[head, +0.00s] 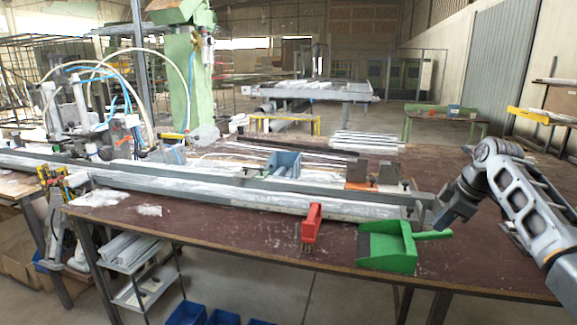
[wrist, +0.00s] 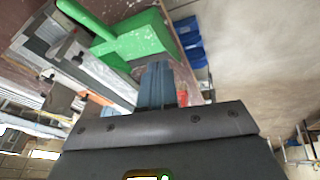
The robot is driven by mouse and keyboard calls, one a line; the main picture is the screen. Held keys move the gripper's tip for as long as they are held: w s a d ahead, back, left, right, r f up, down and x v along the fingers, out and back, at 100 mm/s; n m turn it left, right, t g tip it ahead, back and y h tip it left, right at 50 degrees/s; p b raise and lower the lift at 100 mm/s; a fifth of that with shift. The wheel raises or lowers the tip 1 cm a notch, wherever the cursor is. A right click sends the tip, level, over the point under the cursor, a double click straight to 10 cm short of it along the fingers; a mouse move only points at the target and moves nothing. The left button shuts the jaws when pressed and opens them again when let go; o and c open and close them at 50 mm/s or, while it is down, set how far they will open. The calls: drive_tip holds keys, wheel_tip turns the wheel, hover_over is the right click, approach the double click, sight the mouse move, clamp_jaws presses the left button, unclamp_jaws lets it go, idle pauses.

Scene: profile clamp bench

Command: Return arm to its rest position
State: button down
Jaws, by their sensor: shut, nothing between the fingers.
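My arm comes in from the right in the head view, and my gripper (head: 441,220) points down over the right part of the brown bench, close to the green dustpan's handle. In the wrist view the fingers (wrist: 157,82) are together with nothing between them. The green dustpan (head: 388,250) lies near the bench's front edge; it also shows in the wrist view (wrist: 140,42), beyond the fingertips. I cannot tell how far the fingertips are from its handle. A red brush (head: 311,224) stands bristles down, left of the dustpan.
A long grey profile rail (head: 250,196) runs along the brown bench (head: 240,232). A blue-grey bin (head: 284,164) and a clamp with orange-brown blocks (head: 361,172) stand behind it. Blue crates (head: 187,314) sit on the floor below. The bench's right part has bare room.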

drive_tip(key=s+a+f+m+t, duration=0.1)
drive_tip(key=s+a+f, duration=0.25)
drive_tip(key=f, duration=0.35)
drive_tip(key=s+a+f+m+t, duration=0.1)
drive_tip(key=s+a+f, duration=0.1)
drive_tip(key=a+f, duration=0.35)
drive_tip(key=s+a+f+m+t, duration=0.1)
drive_tip(key=s+a+f, duration=0.2)
drive_tip(key=f, duration=0.5)
drive_tip(key=s+a+f+m+t, duration=0.15)
drive_tip(key=s+a+f, duration=0.25)
drive_tip(key=s, duration=0.5)
drive_tip(key=s+a+f+m+t, duration=0.1)
drive_tip(key=s+a+f+m, duration=0.25)
drive_tip(key=s, duration=0.45)
drive_tip(key=s+r+m+t+h+b, duration=0.1)
drive_tip(key=s+r, duration=0.1)
drive_tip(key=s, duration=1)
drive_tip(key=s+r+m+t+h, duration=0.1)
drive_tip(key=s+r+m+t, duration=0.15)
drive_tip(key=s, duration=0.85)
drive_tip(key=s+d+r+t, duration=0.2)
drive_tip(key=s+d+r, duration=0.1)
drive_tip(key=s+r, duration=1.1)
wheel_tip(320, 180, up, 4)
drive_tip(key=shift+s+r, duration=0.2)
drive_tip(key=shift+m, duration=0.25)
